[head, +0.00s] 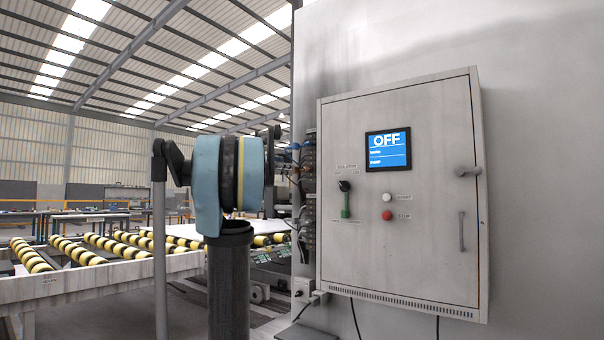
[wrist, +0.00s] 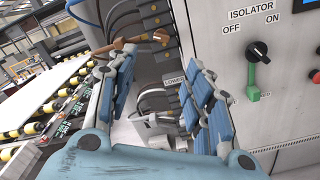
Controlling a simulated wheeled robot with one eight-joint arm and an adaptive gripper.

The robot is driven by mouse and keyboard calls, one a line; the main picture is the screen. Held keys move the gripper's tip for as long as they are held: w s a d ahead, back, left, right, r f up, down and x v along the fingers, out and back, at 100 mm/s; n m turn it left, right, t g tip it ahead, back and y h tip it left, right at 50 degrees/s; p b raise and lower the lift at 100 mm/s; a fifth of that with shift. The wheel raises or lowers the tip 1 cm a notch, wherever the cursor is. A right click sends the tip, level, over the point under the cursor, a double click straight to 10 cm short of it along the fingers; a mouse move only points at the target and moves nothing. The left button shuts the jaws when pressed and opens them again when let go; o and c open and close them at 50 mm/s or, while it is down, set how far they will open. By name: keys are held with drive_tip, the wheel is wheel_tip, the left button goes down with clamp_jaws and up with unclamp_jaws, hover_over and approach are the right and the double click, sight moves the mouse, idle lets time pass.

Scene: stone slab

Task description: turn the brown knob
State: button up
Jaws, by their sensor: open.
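A brown knob (wrist: 160,37) with a brown bar reaching left from it shows at the top of the wrist view, beside the grey cabinet wall. My gripper (wrist: 158,72) is open, with its two blue-padded fingers spread apart. The knob lies beyond the fingertips and the gap between them; no contact shows. The left fingertip overlaps the bar in the picture, and I cannot tell how far apart they are in depth. In the head view my own blue arm hides most of the gripper, and I cannot make out the brown knob clearly there.
A grey control cabinet (head: 400,245) carries an OFF screen (head: 388,150), a black isolator knob (head: 344,186) with a green tag (head: 345,204), white and red buttons (head: 387,214), and a handle. Cables and grey modules (head: 309,195) line its left side. Roller conveyors (head: 95,245) stand left.

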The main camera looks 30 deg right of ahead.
sight(309, 169)
drive_tip(key=x, duration=1.5)
drive_tip(key=shift+c, duration=0.6)
